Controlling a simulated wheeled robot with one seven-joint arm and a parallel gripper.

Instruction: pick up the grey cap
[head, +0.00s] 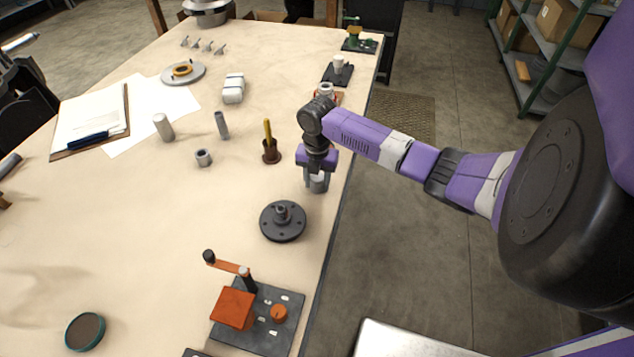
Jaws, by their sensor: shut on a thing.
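My gripper (317,184) is at the right edge of the table, pointing down, behind the dark round flange. Its fingers are shut on a small light grey cylindrical piece (318,182), which looks like the grey cap. The fingers and the purple gripper body hide part of it. I cannot tell whether the piece touches the table or hangs just above it.
The dark round flange (283,222) lies just in front of my gripper. A brown holder with a yellow handle (269,145) stands to the left. A crank fixture with an orange block (233,308) is nearer. A small grey ring (203,157) stands left.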

